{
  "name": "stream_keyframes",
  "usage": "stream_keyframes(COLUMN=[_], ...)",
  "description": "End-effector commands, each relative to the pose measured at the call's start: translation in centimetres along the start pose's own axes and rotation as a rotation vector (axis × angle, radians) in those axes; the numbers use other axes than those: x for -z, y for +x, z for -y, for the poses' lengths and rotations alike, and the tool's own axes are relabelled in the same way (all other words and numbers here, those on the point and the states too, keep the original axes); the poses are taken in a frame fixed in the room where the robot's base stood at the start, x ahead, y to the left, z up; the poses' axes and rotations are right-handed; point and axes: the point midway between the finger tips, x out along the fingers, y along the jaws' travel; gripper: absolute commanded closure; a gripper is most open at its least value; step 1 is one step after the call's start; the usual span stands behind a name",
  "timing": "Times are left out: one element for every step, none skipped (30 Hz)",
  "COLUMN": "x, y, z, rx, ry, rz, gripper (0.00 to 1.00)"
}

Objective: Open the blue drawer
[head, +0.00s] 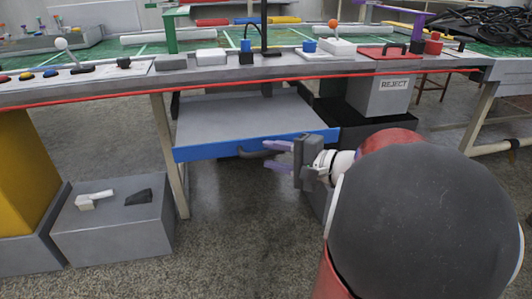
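The blue drawer front (215,149) hangs below the workbench, with a flat grey surface (240,115) reaching back from it under the bench. A dark handle (248,153) sits near the middle of the blue front. My gripper (267,154) comes in from the right with its two purple fingers pointing left. The fingers are apart, one above the other, at the right end of the handle. I cannot tell whether they touch the handle. The right part of the blue front is partly behind my gripper.
The workbench edge (120,93) with a red strip runs above the drawer. A grey bench leg (170,155) stands just left of the drawer. A grey box (115,228) with small items is at the lower left. A grey REJECT bin (380,103) stands behind my arm. Floor in front is clear.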

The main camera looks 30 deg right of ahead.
Motion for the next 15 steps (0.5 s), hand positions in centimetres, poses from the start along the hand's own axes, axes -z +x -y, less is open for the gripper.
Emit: stream_keyframes(x=[0.1,0.1,0.1,0.1,0.1,0.1,0.1,0.1,0.0,0.0,0.0,0.0,0.0,0.0,0.0], y=[-1.0,-1.6,-2.2,-2.7,-3.2,-3.7,-4.0,-4.3,-4.6,-4.8,-4.9,-5.0,-5.0,-5.0,-5.0], z=[0.1,0.1,0.1,0.1,0.0,0.0,0.0,0.0,0.0,0.0,0.0,0.0,0.0,0.0,0.0], rx=[0.002,0.001,0.001,0.001,0.0,0.001,0.001,0.0,0.0,0.0,0.0,0.0,0.0,0.0,0.0], ry=[0.0,0.0,0.001,0.001,0.001,0.001,0.001,0.001,0.001,0.001,0.001,0.001,0.001,0.001,0.001], rz=[-0.004,-0.004,-0.003,-0.003,-0.003,-0.003,-0.003,-0.002,-0.001,0.0,0.0,0.0,0.0,0.0,0.0], gripper=[0.66,0.66,0.66,0.66,0.66,0.66,0.66,0.66,0.66,0.66,0.66,0.66,0.66,0.66,0.66])
